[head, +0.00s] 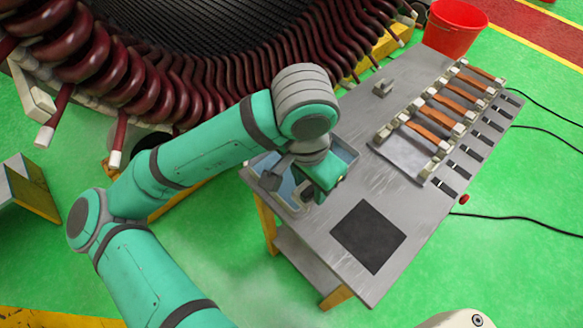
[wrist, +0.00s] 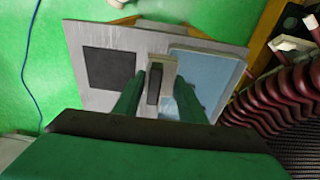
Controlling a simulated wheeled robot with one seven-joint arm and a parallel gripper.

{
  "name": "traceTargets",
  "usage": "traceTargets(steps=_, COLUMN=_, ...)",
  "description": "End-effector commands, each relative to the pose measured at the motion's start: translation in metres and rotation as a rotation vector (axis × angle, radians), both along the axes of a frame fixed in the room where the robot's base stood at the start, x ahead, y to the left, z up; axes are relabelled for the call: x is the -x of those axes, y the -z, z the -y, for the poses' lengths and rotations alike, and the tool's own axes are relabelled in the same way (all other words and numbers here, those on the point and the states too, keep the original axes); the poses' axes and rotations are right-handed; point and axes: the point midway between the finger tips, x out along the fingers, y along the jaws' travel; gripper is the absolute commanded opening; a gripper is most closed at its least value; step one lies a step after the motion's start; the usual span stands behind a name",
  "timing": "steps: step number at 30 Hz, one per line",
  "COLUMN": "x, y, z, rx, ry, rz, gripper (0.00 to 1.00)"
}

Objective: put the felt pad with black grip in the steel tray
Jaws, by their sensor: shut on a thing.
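My gripper (wrist: 157,92) is shut on the felt pad's black grip (wrist: 154,84). The pale felt pad (wrist: 167,66) shows between and beyond my fingers in the wrist view. The steel tray (wrist: 244,60), with a light blue inside, lies just right of the pad there. The pad appears at the tray's near side edge; I cannot tell its height above the table. In the head view the tray (head: 345,149) is at the table's left end, and my gripper (head: 303,195) is over it, hiding part of it. The pad is not clear in that view.
A dark square mat (head: 368,236) lies on the grey table (head: 320,228). A rack of copper-coloured bars (head: 430,122), black-tipped pieces (head: 472,153) and a small grey block (head: 383,87) are further right. A red bucket (head: 454,28) stands behind. The large coil-wound stator (head: 200,75) is close behind my arm.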

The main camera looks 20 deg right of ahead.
Motion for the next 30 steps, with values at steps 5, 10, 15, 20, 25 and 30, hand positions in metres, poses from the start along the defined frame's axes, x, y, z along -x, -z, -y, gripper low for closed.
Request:
traceTargets(steps=5, x=-0.038, y=0.017, z=-0.007, rx=-0.001, ry=-0.011, rz=-0.002, gripper=0.10)
traceTargets(steps=10, x=-0.074, y=0.033, z=-0.013, rx=-0.002, ry=-0.014, rz=-0.001, gripper=0.10)
traceTargets(steps=15, x=-0.097, y=0.062, z=-0.016, rx=-0.001, ry=-0.012, rz=-0.002, gripper=0.10)
traceTargets(steps=20, x=-0.110, y=0.078, z=-0.016, rx=-0.001, ry=-0.006, rz=-0.001, gripper=0.10)
traceTargets(steps=25, x=-0.115, y=0.085, z=-0.016, rx=0.000, ry=-0.006, rz=0.000, gripper=0.10)
traceTargets(steps=30, x=-0.121, y=0.102, z=-0.017, rx=0.000, ry=-0.006, rz=-0.002, gripper=0.10)
